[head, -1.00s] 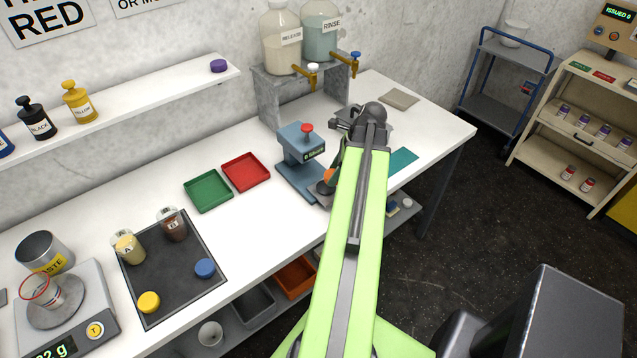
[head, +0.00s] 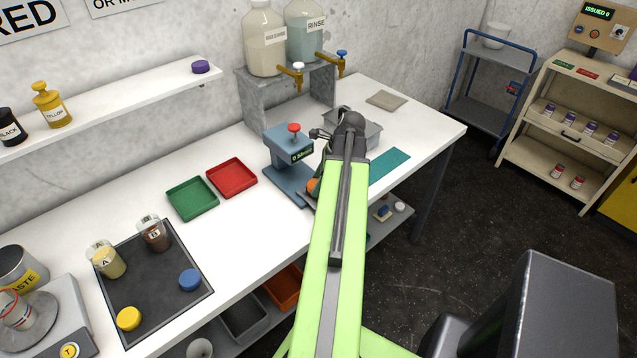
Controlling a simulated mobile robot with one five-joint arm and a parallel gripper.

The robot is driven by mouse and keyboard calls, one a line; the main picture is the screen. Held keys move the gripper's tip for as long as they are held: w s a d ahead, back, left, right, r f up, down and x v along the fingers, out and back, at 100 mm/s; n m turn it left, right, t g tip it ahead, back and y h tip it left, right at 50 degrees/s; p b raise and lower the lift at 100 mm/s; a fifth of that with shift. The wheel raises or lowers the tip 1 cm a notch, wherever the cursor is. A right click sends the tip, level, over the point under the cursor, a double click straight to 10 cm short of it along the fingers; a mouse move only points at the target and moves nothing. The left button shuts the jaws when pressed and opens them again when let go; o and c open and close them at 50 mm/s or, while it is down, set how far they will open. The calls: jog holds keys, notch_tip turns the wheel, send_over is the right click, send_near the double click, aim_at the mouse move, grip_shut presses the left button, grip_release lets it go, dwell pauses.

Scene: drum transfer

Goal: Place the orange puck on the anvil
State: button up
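The blue-grey press (head: 286,160) with a red knob stands on the white bench, left of my arm. A small orange patch, which looks like the orange puck (head: 313,187), shows at the left edge of my arm beside the press base. My gripper (head: 319,181) points down there, mostly hidden behind my green arm. Its fingertips are not clear, so its hold on the puck cannot be made out. The anvil is hidden or too small to tell at the press's front; whether the puck touches it is not visible.
A green tray (head: 192,199) and a red tray (head: 232,178) lie left of the press. A grey metal basin (head: 367,131) and a teal mat (head: 389,167) lie right of my arm. A dispenser stand (head: 262,103) stands behind. The dark mat (head: 170,295) holds jars and lids.

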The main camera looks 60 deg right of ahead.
jog(key=shift+o, duration=1.3)
jog(key=shift+r, duration=0.1)
jog(key=shift+r+p, duration=0.25)
jog(key=shift+p, duration=0.05)
jog(key=p+v, duration=1)
jog(key=v, duration=0.1)
jog(key=shift+s+r+p, duration=0.25)
jog(key=shift+r+p, duration=0.05)
jog(key=shift+p, duration=0.1)
jog(key=shift+d, duration=0.1)
